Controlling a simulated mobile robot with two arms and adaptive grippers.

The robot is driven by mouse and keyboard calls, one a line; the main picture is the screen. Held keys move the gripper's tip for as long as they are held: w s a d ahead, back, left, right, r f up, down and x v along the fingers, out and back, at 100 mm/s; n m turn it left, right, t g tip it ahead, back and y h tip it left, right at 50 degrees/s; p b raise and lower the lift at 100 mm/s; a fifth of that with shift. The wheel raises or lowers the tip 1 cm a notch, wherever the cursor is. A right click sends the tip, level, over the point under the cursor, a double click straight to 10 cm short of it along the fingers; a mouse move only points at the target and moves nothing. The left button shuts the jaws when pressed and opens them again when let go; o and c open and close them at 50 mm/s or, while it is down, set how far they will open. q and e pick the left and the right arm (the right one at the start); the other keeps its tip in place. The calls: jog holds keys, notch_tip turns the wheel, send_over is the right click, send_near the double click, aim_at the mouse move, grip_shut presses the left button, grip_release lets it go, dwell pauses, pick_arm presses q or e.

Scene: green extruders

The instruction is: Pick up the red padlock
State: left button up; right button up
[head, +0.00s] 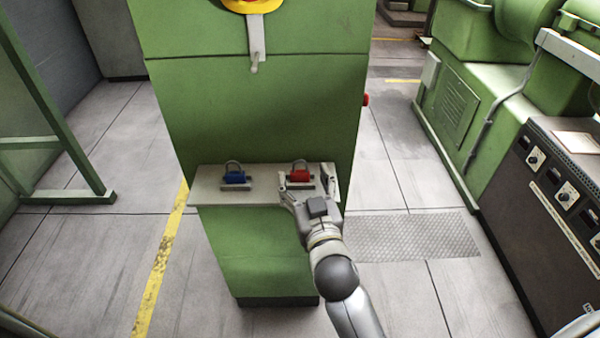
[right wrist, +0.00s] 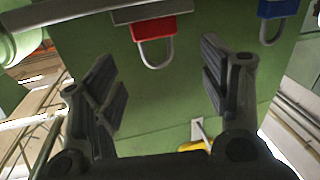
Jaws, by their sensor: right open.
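The red padlock (head: 301,176) stands upright, shackle up, on a small grey base on the right part of the pale shelf (head: 262,195). My right gripper (head: 306,180) is open just in front of it, its fingers apart towards the padlock's two sides. In the right wrist view the red padlock (right wrist: 163,29) appears upside down near the top, above and beyond the gap between the open fingers (right wrist: 162,75). Nothing is between the fingers. My left gripper is not in view.
A blue padlock (head: 235,177) stands on the shelf to the left; it also shows in the right wrist view (right wrist: 279,8). A dark control panel (head: 555,200) is at right.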

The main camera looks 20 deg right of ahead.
aim_at(300, 172)
jog(key=shift+w+r+p, duration=0.1)
jog(key=shift+w+p, duration=0.25)
jog(key=shift+w, duration=0.15)
jog(key=w+p, duration=0.1)
jog(key=w, duration=0.2)
jog(key=shift+w+d, duration=0.1)
jog(key=shift+d, duration=0.1)
jog(key=shift+w+f, duration=0.2)
jog(key=shift+w, duration=0.35)
jog(key=shift+c, duration=0.3)
jog(key=c, duration=1.4)
